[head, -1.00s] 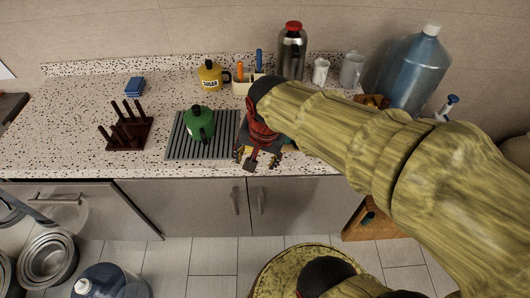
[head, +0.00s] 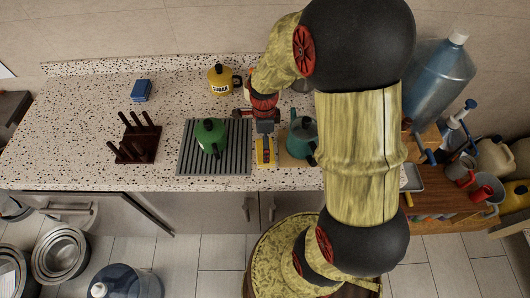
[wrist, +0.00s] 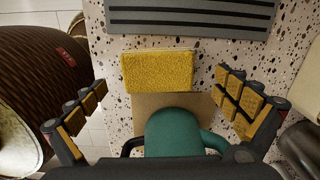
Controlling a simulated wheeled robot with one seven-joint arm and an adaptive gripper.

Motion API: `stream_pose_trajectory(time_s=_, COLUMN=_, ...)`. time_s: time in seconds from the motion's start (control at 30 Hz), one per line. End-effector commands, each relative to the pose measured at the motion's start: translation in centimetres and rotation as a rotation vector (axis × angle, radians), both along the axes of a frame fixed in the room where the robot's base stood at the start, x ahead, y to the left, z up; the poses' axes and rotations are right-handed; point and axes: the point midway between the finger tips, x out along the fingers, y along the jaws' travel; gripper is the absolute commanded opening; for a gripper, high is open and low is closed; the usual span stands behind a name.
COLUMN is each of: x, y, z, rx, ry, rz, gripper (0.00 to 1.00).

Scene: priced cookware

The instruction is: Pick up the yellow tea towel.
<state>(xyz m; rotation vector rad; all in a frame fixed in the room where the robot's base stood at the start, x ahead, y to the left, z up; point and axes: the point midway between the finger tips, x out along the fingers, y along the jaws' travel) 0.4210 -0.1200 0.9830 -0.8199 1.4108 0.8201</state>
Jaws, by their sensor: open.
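The yellow tea towel (wrist: 158,71) is a small folded rectangle lying flat on the speckled counter, between the grey ribbed mat and the teal kettle. It also shows in the head view (head: 260,152), partly covered by a dark part that is probably my gripper. My gripper (wrist: 160,84) is open and empty above the counter, its yellow-padded fingers wide apart. The towel lies in the gap between them in the wrist view, a little beyond the fingertips, with no visible contact. In the head view my gripper (head: 265,126) is near the towel; its fingers are hard to make out.
The teal kettle (head: 301,134) stands on a brown board right of the towel, low between my fingers in the wrist view. A green kettle (head: 210,137) stands on the ribbed mat (head: 240,160). A yellow sugar pot (head: 220,79) is behind. The counter's front edge is close.

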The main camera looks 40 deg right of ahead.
Motion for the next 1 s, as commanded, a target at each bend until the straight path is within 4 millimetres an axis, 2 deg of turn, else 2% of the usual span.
stream_pose_trajectory(time_s=0.3, x=-0.4, y=-0.1, z=-4.3, rx=0.001, ry=0.003, rz=0.001, gripper=1.0)
stream_pose_trajectory(time_s=0.57, x=-0.3, y=-0.1, z=-4.5, rx=0.0, ry=0.0, rz=0.002, gripper=0.99)
stream_pose_trajectory(time_s=1.0, x=-0.3, y=-0.1, z=-4.4, rx=0.0, ry=0.0, rz=0.002, gripper=0.74)
